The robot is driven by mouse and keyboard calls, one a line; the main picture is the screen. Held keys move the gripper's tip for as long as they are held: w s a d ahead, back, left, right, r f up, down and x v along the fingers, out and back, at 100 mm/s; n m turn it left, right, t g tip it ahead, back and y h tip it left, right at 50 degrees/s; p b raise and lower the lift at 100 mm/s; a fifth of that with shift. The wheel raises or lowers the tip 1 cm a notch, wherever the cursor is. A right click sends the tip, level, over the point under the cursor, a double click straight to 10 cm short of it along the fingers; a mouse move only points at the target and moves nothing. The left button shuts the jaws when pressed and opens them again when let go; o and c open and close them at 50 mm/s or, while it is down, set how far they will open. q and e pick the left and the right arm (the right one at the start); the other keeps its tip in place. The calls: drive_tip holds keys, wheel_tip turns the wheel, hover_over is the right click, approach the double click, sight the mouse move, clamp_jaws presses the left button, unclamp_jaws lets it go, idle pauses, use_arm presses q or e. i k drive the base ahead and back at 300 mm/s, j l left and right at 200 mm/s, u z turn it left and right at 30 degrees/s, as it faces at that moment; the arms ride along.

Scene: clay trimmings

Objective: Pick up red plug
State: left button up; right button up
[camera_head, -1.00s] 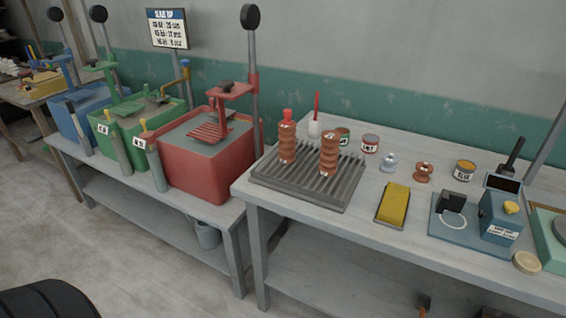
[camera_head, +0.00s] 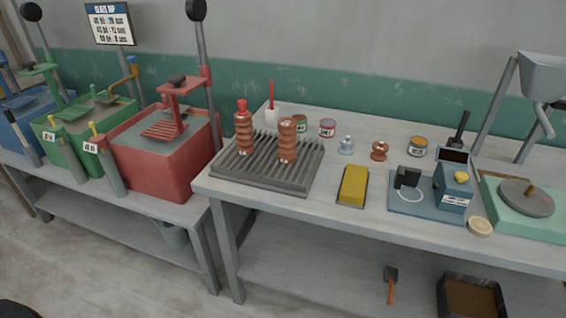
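A bright red plug (camera_head: 241,105) sits on top of the left one of two ribbed brown clay pieces (camera_head: 244,136). Both pieces stand upright on a grey slatted rack (camera_head: 262,183) at the left end of the right-hand table. The other ribbed piece (camera_head: 288,143) stands just to the right and shows no red plug on top. Neither of my grippers is in view.
A white cup with a red-handled tool (camera_head: 271,118) stands behind the rack. A red tank (camera_head: 160,170) with a tall press stands left.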

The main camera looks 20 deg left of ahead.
sight(242, 104)
drive_tip(key=l, duration=0.3)
drive_tip(key=i+l, duration=0.15)
drive_tip(key=l, duration=0.2)
drive_tip(key=l+u, duration=0.15)
drive_tip(key=u, duration=0.25)
drive_tip(key=l+u, duration=0.1)
drive_tip(key=u, duration=0.3)
drive_tip(key=l+u, duration=0.15)
drive_tip(key=u, duration=0.3)
